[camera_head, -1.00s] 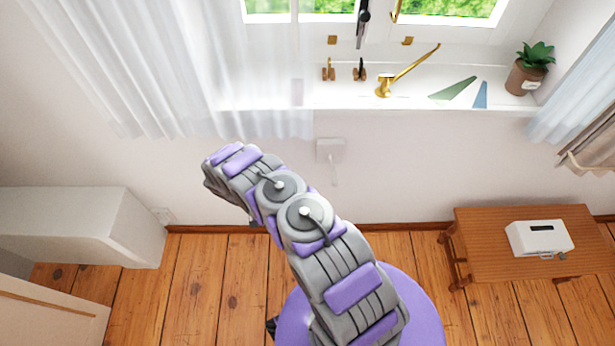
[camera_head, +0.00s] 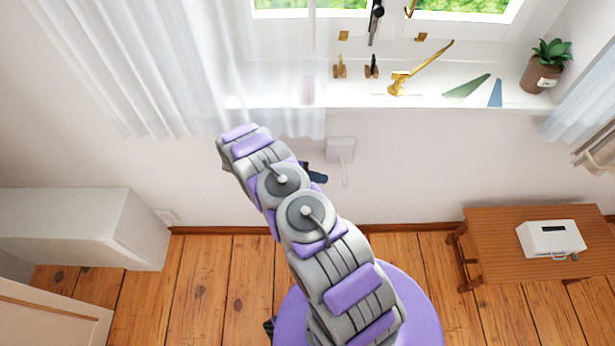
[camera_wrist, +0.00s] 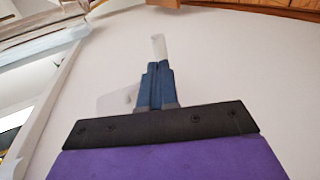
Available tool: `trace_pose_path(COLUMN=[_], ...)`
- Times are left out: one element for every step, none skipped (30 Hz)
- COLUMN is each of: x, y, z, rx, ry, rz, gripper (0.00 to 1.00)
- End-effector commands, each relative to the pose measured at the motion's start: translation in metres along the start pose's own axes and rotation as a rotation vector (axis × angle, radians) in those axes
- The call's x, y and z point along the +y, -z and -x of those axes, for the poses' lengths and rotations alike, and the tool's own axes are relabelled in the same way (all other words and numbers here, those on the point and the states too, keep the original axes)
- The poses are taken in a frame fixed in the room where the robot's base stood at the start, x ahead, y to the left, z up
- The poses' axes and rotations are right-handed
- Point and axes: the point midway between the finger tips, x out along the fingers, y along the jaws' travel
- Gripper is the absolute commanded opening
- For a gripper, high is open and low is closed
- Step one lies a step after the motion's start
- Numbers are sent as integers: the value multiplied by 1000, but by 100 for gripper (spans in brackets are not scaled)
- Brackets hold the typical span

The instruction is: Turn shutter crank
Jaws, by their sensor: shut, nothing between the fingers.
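The shutter crank is most likely the white wall box (camera_head: 340,149) below the window sill, with a thin pale handle (camera_head: 346,176) hanging from it. In the wrist view a pale upright handle (camera_wrist: 158,45) shows just beyond my fingertips, and a pale box-like shape (camera_wrist: 115,100) shows beside the fingers. My gripper (camera_head: 319,178) is small and dark blue in the head view, just left of the hanging handle and below the box. In the wrist view my gripper (camera_wrist: 158,68) has its fingers together and empty. I cannot tell whether they touch the handle.
The sill (camera_head: 430,99) above holds a brass lever (camera_head: 425,68), small hooks, coloured triangles and a potted plant (camera_head: 546,68). A sheer curtain (camera_head: 190,60) hangs at left. A wooden table (camera_head: 490,262) with a white box (camera_head: 550,239) stands at right. The floor between is clear.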

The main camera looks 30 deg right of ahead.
Motion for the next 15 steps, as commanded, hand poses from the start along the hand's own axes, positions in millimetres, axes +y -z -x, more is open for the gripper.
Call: trace_pose_path(x=[-2,-2,-2,-2,-2,-1,-1,-1,-1,-1,-1,-1,-1,-1,-1], y=[-1,-1,-1,0,0,0,0,1,1,1,1,1,1,1,1], z=[-10,-16,-23,-28,-33,-38,-42,-45,-49,-52,-54,-56,-57,-58,-58], rx=[-2,-1,-2,-2,-2,-2,-3,-2,-1,-2,-2,-1,-1,0,0], ry=[0,0,1,1,1,2,2,2,3,4,4,5,5,4,4], rz=[1,2,2,1,1,0,0,-1,0,1,1,2,2,2,2], gripper=[0,0,0,0,0,0,0,0,0,0,0,0,0,0,0])
